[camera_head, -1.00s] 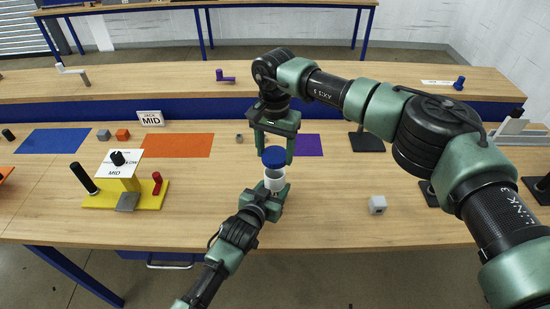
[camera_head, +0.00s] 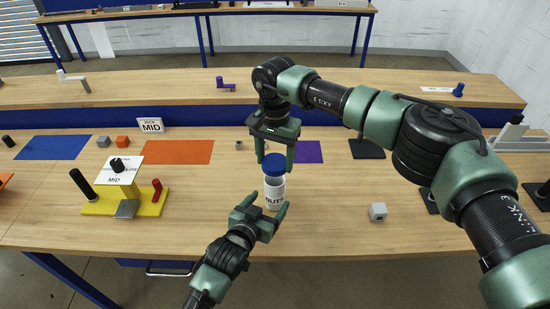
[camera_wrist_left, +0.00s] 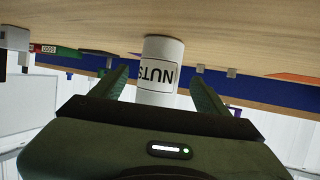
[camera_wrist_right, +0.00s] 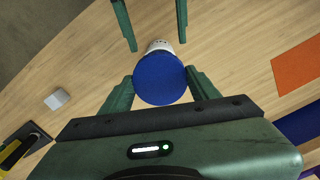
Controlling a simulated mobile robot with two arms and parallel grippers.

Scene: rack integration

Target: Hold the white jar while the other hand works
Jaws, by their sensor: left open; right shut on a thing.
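The white jar (camera_head: 275,196) with a NUTS label stands on the near part of the table and shows upside down in the left wrist view (camera_wrist_left: 160,58). The blue lid (camera_head: 274,164) is at its top, between the fingers of my right gripper (camera_head: 275,163). The right wrist view shows this lid (camera_wrist_right: 160,80) gripped from above, with little of the jar visible. I cannot tell whether the lid is seated or slightly raised. My left gripper (camera_head: 264,207) is open at the jar's near side, its fingers spread apart around it without gripping.
A yellow base (camera_head: 150,203) with a MID sign stands to the left. Orange (camera_head: 178,152) and purple (camera_head: 308,152) mats lie behind. Black stands (camera_head: 366,147) are at right.

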